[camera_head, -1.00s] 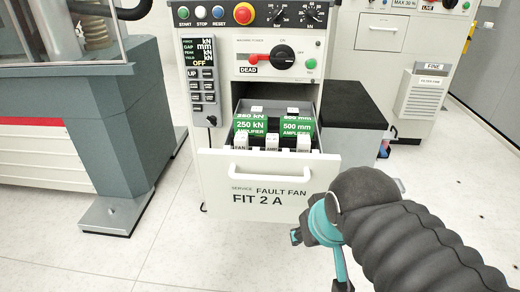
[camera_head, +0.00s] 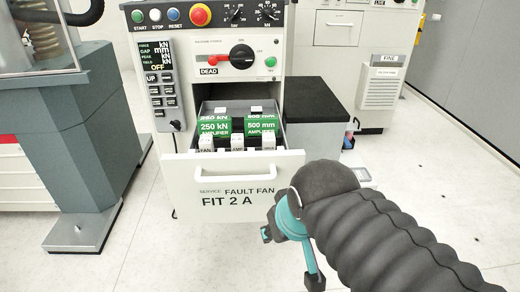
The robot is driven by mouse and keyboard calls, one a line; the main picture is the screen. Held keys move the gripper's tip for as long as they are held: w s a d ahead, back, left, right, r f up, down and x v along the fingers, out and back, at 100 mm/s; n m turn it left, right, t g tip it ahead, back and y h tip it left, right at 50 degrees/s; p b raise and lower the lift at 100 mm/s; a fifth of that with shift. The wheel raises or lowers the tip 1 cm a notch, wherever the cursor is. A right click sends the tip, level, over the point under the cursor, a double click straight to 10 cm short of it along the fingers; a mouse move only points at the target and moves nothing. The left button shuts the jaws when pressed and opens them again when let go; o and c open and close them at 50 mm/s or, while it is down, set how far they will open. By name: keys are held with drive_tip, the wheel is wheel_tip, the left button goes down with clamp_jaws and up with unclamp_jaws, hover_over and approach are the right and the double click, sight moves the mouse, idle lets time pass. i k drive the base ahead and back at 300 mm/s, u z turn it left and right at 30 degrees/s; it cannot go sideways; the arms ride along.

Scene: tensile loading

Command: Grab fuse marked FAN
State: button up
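Several small white blocks, which look like fuses, stand in a row behind the front of an open drawer (camera_head: 290,168). They include a left one (camera_head: 205,144), a middle one (camera_head: 238,142) and a right one (camera_head: 268,142). Their small labels are too blurred for me to pick out FAN, and their lower parts are hidden by the drawer front. The drawer front reads "FAULT FAN" and "FIT 2 A". My teal gripper (camera_head: 291,258) is in front of the drawer's lower right corner, apart from the blocks. Its fingers look spread and empty.
Green-labelled amplifier modules (camera_head: 213,127) stand behind the white blocks. The drawer's white handle (camera_head: 234,173) sticks out in front. A black-topped box (camera_head: 314,100) stands right of the drawer. A grey machine column (camera_head: 78,130) is at left. The floor between is clear.

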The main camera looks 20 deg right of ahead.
sight(206, 142)
drive_tip(key=u, duration=2.05)
drive_tip(key=i, duration=2.8)
drive_tip(key=z, duration=3.3)
